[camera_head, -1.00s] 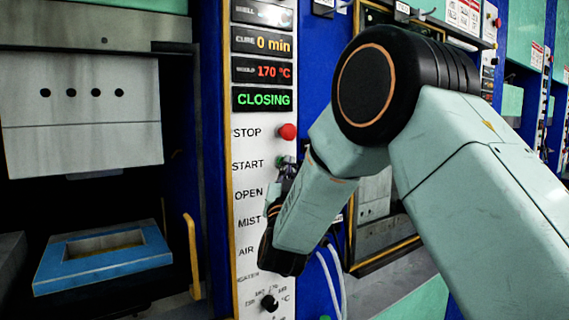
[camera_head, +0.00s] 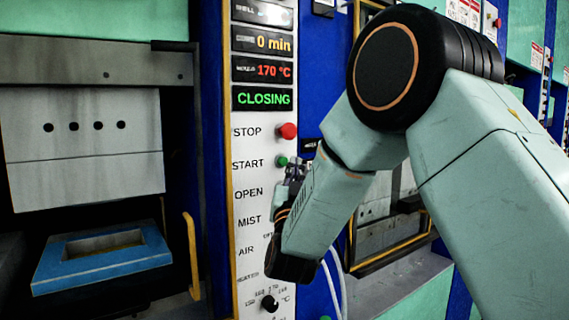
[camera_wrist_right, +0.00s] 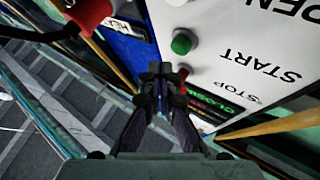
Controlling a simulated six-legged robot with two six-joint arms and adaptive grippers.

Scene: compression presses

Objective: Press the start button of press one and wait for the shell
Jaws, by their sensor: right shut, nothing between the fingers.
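The press one control panel (camera_head: 250,200) stands upright in the head view, with STOP, START, OPEN, MIST and AIR labels. Its green start button (camera_head: 281,161) is beside START; it also shows in the right wrist view (camera_wrist_right: 181,43). The display (camera_head: 263,98) reads CLOSING. My right gripper (camera_head: 295,169) is just right of the green button, apart from it; its shut, empty fingertips show in the wrist view (camera_wrist_right: 161,70). The press's grey upper block (camera_head: 85,165) hangs above a blue lower frame (camera_head: 100,285), with a gap between. No shell is visible. My left gripper is not in view.
A red stop button (camera_head: 288,131) sits just above the green one. A yellow handle (camera_head: 191,255) stands left of the panel, and a rotary knob (camera_head: 270,303) is low on it. More presses stand behind my right arm.

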